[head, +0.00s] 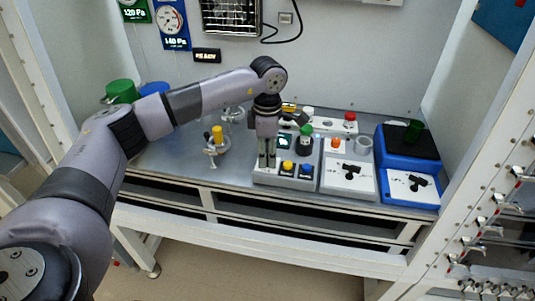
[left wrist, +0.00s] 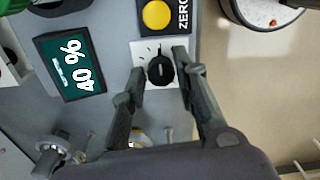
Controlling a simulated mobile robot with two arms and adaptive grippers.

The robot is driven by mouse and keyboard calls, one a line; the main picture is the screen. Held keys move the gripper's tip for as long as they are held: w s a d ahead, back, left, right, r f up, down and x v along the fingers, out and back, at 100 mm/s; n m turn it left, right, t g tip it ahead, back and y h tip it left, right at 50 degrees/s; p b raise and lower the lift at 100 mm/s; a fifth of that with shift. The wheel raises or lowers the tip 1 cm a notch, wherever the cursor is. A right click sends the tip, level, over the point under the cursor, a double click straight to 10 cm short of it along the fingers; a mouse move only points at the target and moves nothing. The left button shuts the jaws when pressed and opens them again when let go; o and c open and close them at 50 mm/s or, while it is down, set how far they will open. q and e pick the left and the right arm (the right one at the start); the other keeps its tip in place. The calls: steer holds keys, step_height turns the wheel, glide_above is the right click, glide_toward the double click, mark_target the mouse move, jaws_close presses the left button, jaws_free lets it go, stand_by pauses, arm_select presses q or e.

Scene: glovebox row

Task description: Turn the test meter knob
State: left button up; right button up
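The test meter (head: 274,180) is a grey box on the bench with a teal display, seen in the left wrist view (left wrist: 70,66) reading "40 %". Its black knob (left wrist: 160,70) sits on a white dial plate with tick marks. In the head view the knob is hidden behind my left gripper (head: 267,163). That gripper points straight down over the meter's left part. In the left wrist view its open fingers (left wrist: 160,66) stand either side of the knob, the right one very close; contact cannot be told. My right gripper is not in view.
A yellow button (left wrist: 156,14) labelled ZERO is beside the knob. Right of the meter stand a grey-white box (head: 347,180) and a blue box (head: 408,188), each with a black handle. A clamp stand with a yellow top (head: 217,134) is to the left. Bare bench (head: 170,160) lies further left.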

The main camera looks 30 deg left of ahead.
arm_select(q)
steer(key=o, duration=0.3)
steer(key=shift+f, duration=0.1)
step_height(320, 180, up, 12)
stand_by(0.5)
steer(key=shift+w+a, duration=0.1)
